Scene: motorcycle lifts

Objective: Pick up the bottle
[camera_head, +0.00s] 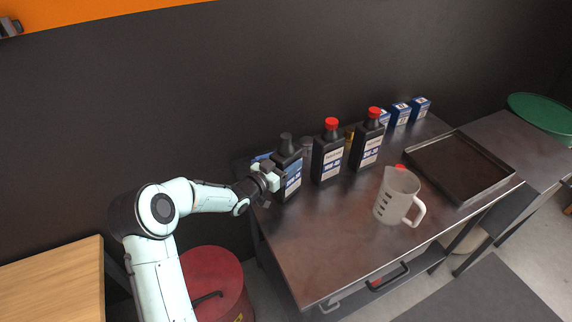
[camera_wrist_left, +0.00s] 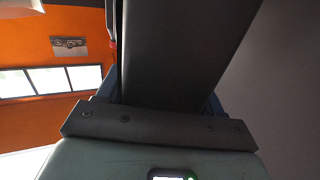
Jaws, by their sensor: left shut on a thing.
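The bottle (camera_head: 291,174) is dark with a black cap and a blue and white label. It stands upright at the left end of the metal bench, and I cannot tell whether it is lifted. My left gripper (camera_head: 275,180) reaches it from the left and is shut on it; the fingertips are partly hidden. In the left wrist view the bottle's dark side (camera_wrist_left: 185,50) fills the middle, close against the gripper. Two similar bottles with red caps, a nearer one (camera_head: 328,158) and a farther one (camera_head: 367,146), stand to the right. My right gripper is not in view.
A clear measuring jug (camera_head: 396,197) and a shallow tray (camera_head: 483,192) are on the bench (camera_head: 325,250). Small blue boxes (camera_head: 401,114) stand at the back. A red drum (camera_head: 213,282) is below my left arm. The front left of the bench is clear.

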